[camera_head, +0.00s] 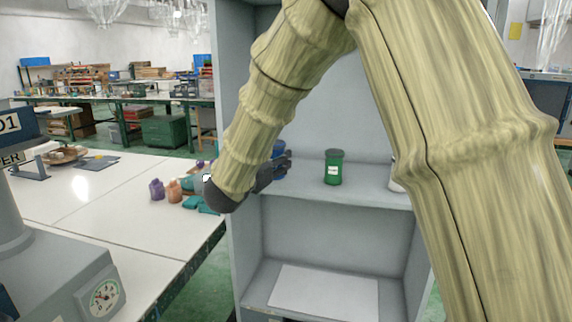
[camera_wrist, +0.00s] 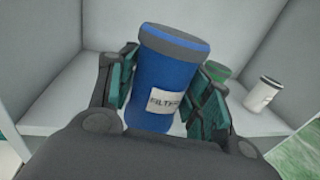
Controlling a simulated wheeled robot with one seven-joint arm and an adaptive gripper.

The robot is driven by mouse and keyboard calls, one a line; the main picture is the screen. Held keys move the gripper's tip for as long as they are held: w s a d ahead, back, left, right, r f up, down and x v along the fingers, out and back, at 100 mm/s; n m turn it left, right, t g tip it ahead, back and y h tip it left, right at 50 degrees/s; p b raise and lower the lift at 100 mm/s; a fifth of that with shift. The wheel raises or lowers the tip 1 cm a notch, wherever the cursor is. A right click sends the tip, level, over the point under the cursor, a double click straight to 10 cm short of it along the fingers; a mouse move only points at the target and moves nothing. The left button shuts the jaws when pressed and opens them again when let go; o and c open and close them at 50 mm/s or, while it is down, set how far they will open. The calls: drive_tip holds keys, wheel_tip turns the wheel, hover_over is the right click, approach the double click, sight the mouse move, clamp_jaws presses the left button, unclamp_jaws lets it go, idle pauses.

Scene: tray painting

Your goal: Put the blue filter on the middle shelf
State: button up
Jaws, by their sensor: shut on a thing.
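The blue filter (camera_wrist: 160,75), a cylinder with a grey-rimmed lid and a white label, is between the fingers of my gripper (camera_wrist: 165,100) in the wrist view. My gripper is shut on it. In the head view my gripper (camera_head: 272,175) is at the left end of the middle shelf (camera_head: 310,190), with a bit of the blue filter (camera_head: 279,149) showing behind it. The filter looks upright or slightly tilted. Its base is hidden, so I cannot tell whether it touches the shelf.
A green canister (camera_head: 333,167) stands on the middle shelf to the right, with a white canister (camera_wrist: 262,93) beyond it. The shelf's left side wall (camera_head: 232,70) is close to my arm. A white table (camera_head: 90,200) with several bottles stands at left.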

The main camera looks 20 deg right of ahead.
drive_tip(key=w+d, duration=0.1)
drive_tip(key=w, duration=0.2)
drive_tip(key=w+d, duration=0.1)
drive_tip(key=w, duration=0.3)
drive_tip(key=w+d+f+p, duration=0.1)
drive_tip(key=w, duration=0.3)
drive_tip(key=shift+a+f, duration=0.1)
drive_tip(key=shift+f, duration=1.65)
drive_tip(key=shift+f, duration=0.15)
drive_tip(key=o, duration=1.1)
drive_tip(key=v, duration=1.2)
drive_tip(key=shift+b, duration=0.4)
